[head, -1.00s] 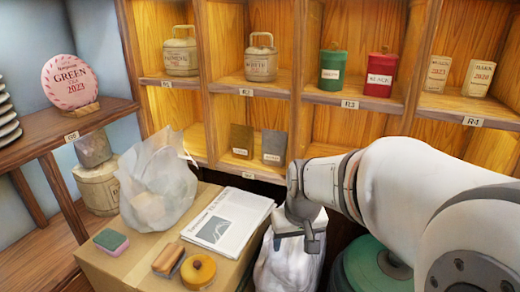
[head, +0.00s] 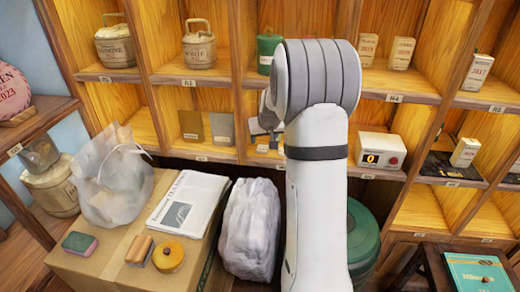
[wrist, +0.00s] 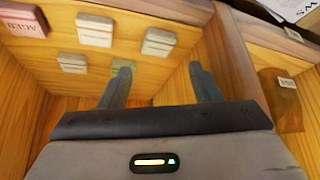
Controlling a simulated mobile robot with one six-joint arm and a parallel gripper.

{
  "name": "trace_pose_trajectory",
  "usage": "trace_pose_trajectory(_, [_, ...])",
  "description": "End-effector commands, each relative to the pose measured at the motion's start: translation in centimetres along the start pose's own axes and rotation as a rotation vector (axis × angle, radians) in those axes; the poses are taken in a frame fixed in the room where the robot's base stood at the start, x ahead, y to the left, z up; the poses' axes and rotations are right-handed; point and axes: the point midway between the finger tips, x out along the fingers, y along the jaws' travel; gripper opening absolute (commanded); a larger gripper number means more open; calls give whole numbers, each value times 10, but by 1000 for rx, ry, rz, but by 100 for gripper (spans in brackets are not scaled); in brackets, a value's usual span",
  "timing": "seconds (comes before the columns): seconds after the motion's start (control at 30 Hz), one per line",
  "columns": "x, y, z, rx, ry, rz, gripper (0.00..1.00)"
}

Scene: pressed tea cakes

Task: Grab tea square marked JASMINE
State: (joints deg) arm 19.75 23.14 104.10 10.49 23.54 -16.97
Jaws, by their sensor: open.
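My gripper (wrist: 162,85) is open, its two dark fingers pointing into a wooden shelf compartment. Several small tea squares lie there in the wrist view: a red one (wrist: 22,20) that seems to read AGED, pale ones (wrist: 95,30) (wrist: 158,43) (wrist: 72,62), and a greenish one (wrist: 127,70) by the left finger, partly hidden by it. Nothing is held. I cannot read JASMINE on any square. In the head view my gripper (head: 264,130) is at the middle shelf, mostly hidden by my arm.
Shelf dividers stand close on both sides. A brown packet (wrist: 282,100) is in the neighbouring compartment to the right in the wrist view. In the head view, a white scale (head: 381,151) sits right of my arm, and a cardboard box (head: 95,265) stands front left.

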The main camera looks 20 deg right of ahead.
Motion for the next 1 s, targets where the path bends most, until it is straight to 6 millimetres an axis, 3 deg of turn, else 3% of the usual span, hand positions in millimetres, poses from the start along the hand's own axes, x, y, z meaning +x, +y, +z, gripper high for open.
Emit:
trace_pose_trajectory(0.4, [50,1,11,1,-1,0,57])
trace_pose_trajectory(0.63, [52,2,10,1,0,0,57])
trace_pose_trajectory(1.0, [52,2,10,2,0,1,27])
